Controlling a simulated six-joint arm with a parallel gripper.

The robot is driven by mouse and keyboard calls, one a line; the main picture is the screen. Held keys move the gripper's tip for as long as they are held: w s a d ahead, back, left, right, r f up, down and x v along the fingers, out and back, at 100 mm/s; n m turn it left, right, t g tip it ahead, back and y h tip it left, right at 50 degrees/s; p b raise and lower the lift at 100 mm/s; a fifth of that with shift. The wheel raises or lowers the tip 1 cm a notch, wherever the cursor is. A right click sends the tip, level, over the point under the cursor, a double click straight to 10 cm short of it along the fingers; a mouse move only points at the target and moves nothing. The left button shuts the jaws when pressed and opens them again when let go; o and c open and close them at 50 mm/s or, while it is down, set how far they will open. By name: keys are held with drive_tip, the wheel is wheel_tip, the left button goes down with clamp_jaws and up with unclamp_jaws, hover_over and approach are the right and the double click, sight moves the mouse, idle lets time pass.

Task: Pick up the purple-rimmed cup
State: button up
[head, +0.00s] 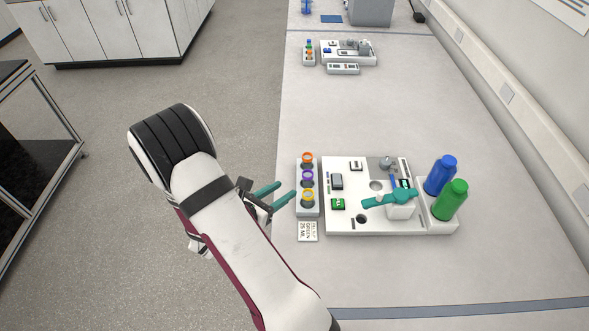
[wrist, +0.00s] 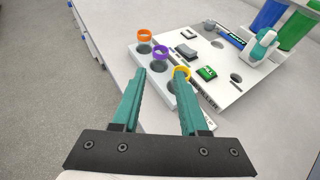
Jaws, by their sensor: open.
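The purple-rimmed cup (head: 307,176) sits in the middle of a white rack (head: 315,212), between the orange-rimmed cup (head: 307,158) and the yellow-rimmed cup (head: 307,196). In the wrist view the purple-rimmed cup (wrist: 161,52) is beyond my fingertips, between the orange rim (wrist: 144,36) and the yellow rim (wrist: 181,73). My gripper (head: 286,194) is open and empty at the left side of the rack. In the wrist view its two teal fingers (wrist: 160,73) point toward the rack. The right finger overlaps the yellow-rimmed cup in the picture; contact cannot be told.
Right of the rack is a white station (head: 340,222) with a teal device (head: 390,199). A blue bottle (head: 441,176) and a green bottle (head: 451,201) stand at its right. A printed card (head: 308,231) lies before the rack. The bench behind is clear up to a second station (head: 350,52).

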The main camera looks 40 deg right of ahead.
sight(310, 173)
drive_tip(key=x, duration=1.2)
drive_tip(key=shift+s+d+f, duration=0.1)
drive_tip(key=shift+d, duration=0.1)
clamp_jaws()
